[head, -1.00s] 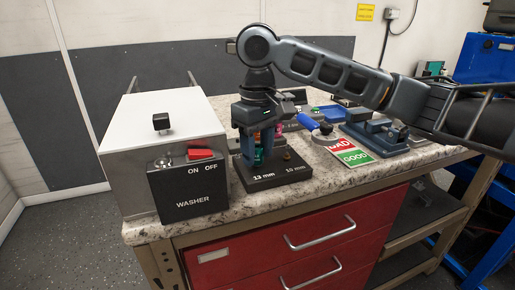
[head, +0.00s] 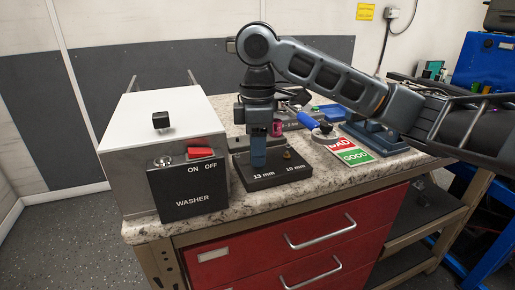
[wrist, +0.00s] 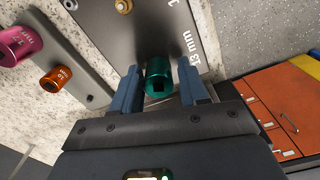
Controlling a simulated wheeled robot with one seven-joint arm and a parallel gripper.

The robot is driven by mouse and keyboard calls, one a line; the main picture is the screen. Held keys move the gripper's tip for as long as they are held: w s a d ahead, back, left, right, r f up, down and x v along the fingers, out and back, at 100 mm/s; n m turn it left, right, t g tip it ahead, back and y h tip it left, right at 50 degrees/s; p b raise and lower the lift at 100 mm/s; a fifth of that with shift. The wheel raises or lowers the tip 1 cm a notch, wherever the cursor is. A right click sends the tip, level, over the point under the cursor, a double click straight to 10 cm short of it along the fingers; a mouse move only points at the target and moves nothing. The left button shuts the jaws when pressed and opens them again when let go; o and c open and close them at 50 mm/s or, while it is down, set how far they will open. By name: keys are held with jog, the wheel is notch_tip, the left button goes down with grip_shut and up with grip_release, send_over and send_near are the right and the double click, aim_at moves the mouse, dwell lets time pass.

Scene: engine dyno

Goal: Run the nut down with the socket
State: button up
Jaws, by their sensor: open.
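My gripper (head: 258,155) points straight down over the black base (head: 262,183) at its 13 mm end. In the wrist view its blue fingers (wrist: 158,78) are open, one on each side of a teal-green socket (wrist: 158,88) with a square hole in its top. A gap shows on the right of the socket; contact on the left cannot be told. In the head view the gripper hides this socket. A brass nut-like piece (head: 287,154) stands at the 10 mm end, also in the wrist view (wrist: 123,5). No nut is visible at the 13 mm end.
A grey rack (wrist: 70,55) beside the base holds a magenta socket (wrist: 14,45) and an orange socket (wrist: 57,77). The washer box (head: 188,185) stands close on the left. A blue-handled tool (head: 308,121) and a BAD/GOOD card (head: 348,152) lie to the right.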

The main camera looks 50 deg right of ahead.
jog(key=n+b, duration=0.1)
jog(key=n, duration=0.5)
jog(key=shift+f, duration=0.1)
jog(key=n, duration=0.5)
jog(key=shift+b, duration=0.35)
jog(key=shift+w, duration=0.1)
jog(key=shift+c, duration=0.3)
